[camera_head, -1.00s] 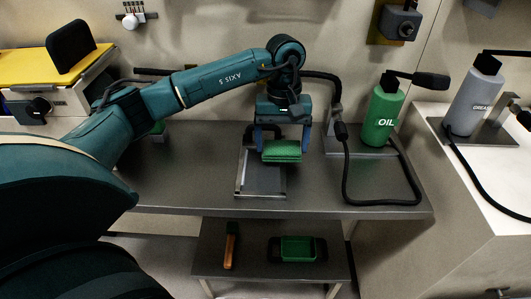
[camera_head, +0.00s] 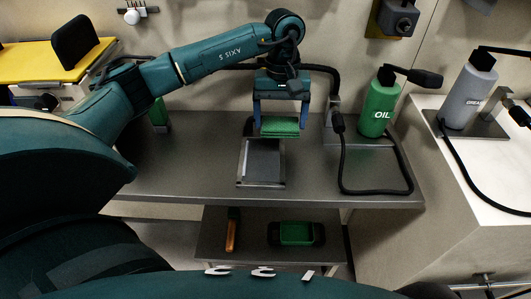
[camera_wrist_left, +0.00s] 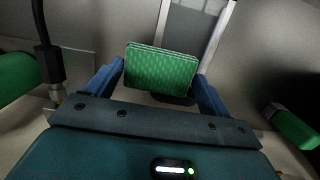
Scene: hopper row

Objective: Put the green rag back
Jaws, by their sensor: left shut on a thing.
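The green rag (camera_head: 280,126) is a folded, textured block held between the blue fingers of my left gripper (camera_head: 281,118). In the head view it appears over the back part of a shallow grey metal tray (camera_head: 240,170) on the bench; I cannot tell the exact height, but it looks raised. In the left wrist view the rag (camera_wrist_left: 161,68) sits between both fingers, with the tray (camera_wrist_left: 218,32) beyond it. My right gripper does not show.
A green oil bottle (camera_head: 380,108) with a black hose stands right of the tray on the dark bench (camera_head: 200,180). A grey grease bottle (camera_head: 469,95) stands on the white counter at right. A lower shelf holds an orange-handled tool (camera_head: 232,232) and a green-and-black container (camera_head: 297,234).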

